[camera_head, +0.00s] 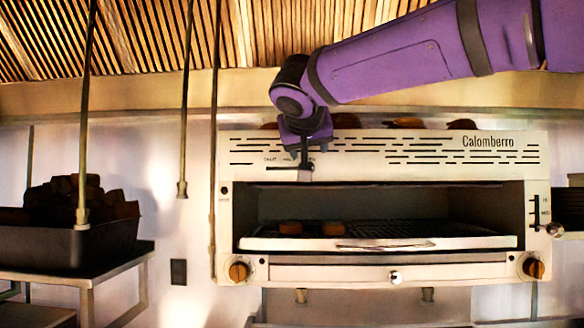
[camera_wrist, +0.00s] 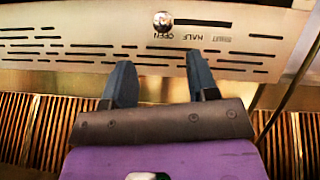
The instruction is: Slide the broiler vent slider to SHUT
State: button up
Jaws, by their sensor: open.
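The broiler (camera_head: 380,172) is a pale metal oven marked Calomberro, with a slotted front panel. Its vent slider has a round shiny knob (camera_wrist: 163,20) at the OPEN end of a dark slot (camera_wrist: 205,23). The wrist view shows the panel upside down, with HALF and SHUT farther right; in the head view SHUT is at the slot's left end. My gripper (camera_head: 304,150) is in front of the slider area and partly hides it. In the wrist view its two grey fingers (camera_wrist: 158,62) are apart and empty, and the knob lies beyond the tips, not between them.
The broiler's open mouth holds a rack tray (camera_head: 470,242) with two brown pieces. Orange knobs (camera_head: 238,271) sit at its lower corners. Rods (camera_head: 184,120) hang to the left. A dark bin (camera_head: 70,245) of dark lumps stands at far left. Several brown items (camera_head: 405,122) lie on top.

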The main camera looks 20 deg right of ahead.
aim_at(270, 172)
jog(key=x, duration=1)
jog(key=shift+w+a+r, duration=0.1)
jog(key=shift+w, duration=0.4)
grip_shut()
jog(key=w+a, duration=0.1)
jog(key=a, duration=0.2)
jog(key=w+a, duration=0.1)
jog(key=a, duration=0.2)
jog(key=w+a, duration=0.1)
jog(key=a, duration=0.2)
jog(key=shift+a, duration=0.4)
